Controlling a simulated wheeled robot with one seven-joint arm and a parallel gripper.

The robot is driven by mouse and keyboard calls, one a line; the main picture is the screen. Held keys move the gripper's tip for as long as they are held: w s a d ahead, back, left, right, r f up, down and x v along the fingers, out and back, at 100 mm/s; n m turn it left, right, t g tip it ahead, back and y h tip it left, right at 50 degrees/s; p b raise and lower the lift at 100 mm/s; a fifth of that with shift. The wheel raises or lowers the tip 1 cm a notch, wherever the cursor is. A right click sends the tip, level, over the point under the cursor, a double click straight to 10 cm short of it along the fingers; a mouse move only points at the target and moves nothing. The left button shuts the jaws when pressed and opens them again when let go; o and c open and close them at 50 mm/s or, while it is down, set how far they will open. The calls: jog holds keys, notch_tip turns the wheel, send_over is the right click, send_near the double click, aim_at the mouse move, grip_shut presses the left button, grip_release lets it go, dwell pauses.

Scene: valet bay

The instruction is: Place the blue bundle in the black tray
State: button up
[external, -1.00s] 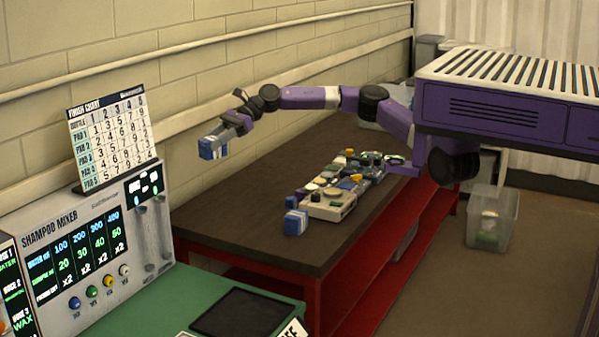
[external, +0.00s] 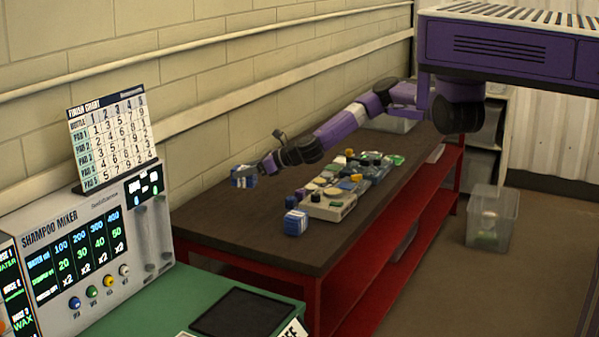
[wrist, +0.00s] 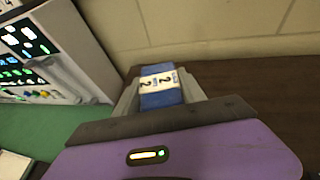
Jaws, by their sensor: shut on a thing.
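My gripper (external: 257,172) is shut on a blue bundle (external: 243,177) with a white band, held near the wall end of the dark table. In the wrist view the bundle (wrist: 160,88) sits between the two grey fingers, and its white band reads "2". Another blue bundle (external: 296,222) with a white band stands on the table near its front edge. A flat black tray (external: 243,313) lies on the green counter in the foreground, apart from my gripper and the held bundle.
The shampoo mixer (external: 100,248) stands on the green counter (external: 175,300) with a finish chart (external: 112,137) on top. Several bottles, pads and a pale caddy (external: 328,206) crowd the middle of the dark table (external: 225,230). Its near left part is clear.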

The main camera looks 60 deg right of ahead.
jog(key=s+a+r+n+y+p, duration=0.1)
jog(key=s+a+r+p, duration=0.15)
jog(key=s+a, duration=0.85)
jog(key=s+a+r+n+g+y+p, duration=0.1)
jog(key=s+a+r, duration=0.35)
jog(key=a, duration=1.35)
jog(key=s+a+r+y+p, duration=0.1)
jog(key=s+a, duration=0.9)
jog(key=a, duration=0.4)
jog(key=shift+t+h, duration=0.3)
jog(key=d+f, duration=0.1)
jog(key=f, duration=0.8)
jog(key=d+f+b, duration=0.1)
jog(key=d+f, duration=0.1)
jog(key=f, duration=0.8)
jog(key=d+f, duration=0.2)
jog(key=f, duration=0.7)
jog(key=shift+s+f+b, duration=0.15)
jog(key=shift+b, duration=0.15)
jog(key=shift+f, duration=0.2)
